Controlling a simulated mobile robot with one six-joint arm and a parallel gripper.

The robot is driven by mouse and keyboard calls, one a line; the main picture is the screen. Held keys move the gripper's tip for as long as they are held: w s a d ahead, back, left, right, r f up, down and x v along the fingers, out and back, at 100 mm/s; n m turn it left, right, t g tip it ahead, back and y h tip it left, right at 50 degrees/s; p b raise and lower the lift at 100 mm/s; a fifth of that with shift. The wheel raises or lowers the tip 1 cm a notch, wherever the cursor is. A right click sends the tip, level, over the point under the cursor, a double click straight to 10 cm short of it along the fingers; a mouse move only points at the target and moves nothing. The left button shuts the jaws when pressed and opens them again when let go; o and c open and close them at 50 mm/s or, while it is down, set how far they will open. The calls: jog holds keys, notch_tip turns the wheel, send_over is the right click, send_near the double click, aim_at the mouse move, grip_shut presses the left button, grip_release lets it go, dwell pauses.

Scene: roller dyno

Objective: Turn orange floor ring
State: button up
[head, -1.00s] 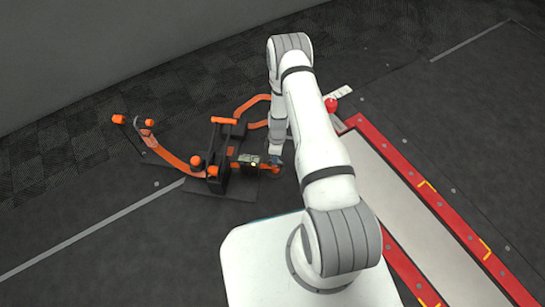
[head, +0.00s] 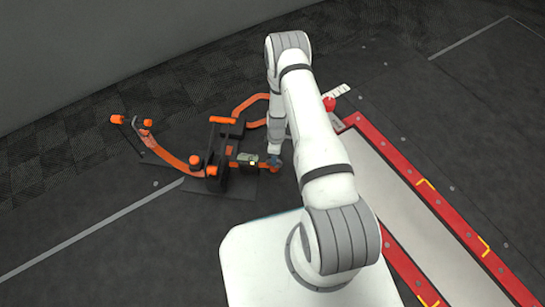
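An orange and black floor-mounted apparatus lies left of my arm. It has a curved orange band (head: 172,155) on its left, a dark central block with orange caps, and an angular orange loop (head: 247,104) behind it. I cannot tell for sure which orange part is the floor ring. My gripper (head: 248,159) is low by the block's right side, close to a short orange piece (head: 234,164). It is small and dark here, and its fingers and any contact are unclear. My arm hides part of the area to its right.
A long red-framed pale roller bed (head: 425,215) lies to the right, with a red ball-shaped knob (head: 330,104) near its far left corner. A dark wall stands behind. The dark floor at the lower left is clear apart from a pale line.

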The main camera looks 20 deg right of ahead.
jog(key=p+v, duration=0.2)
jog(key=v, duration=0.5)
jog(key=shift+r+p, duration=0.3)
notch_tip(320, 180, up, 49)
jog(key=a+m+t+p, duration=0.2)
jog(key=m+p, duration=0.4)
jog(key=p, duration=1)
jog(key=s+r+m+t+p, duration=0.1)
jog(key=s+r+p, duration=0.4)
jog(key=r, duration=0.6)
jog(key=s+r+m+t+p, duration=0.1)
jog(key=s+r+m+p, duration=0.2)
jog(key=s+r, duration=0.7)
jog(key=s+r+m+h+p, duration=0.1)
jog(key=s+r+m+p, duration=0.2)
jog(key=s+r+p, duration=0.4)
notch_tip(320, 180, up, 5)
jog(key=shift+s+a+r+t, duration=0.15)
jog(key=shift+a+r+t, duration=0.1)
jog(key=shift+t, duration=0.15)
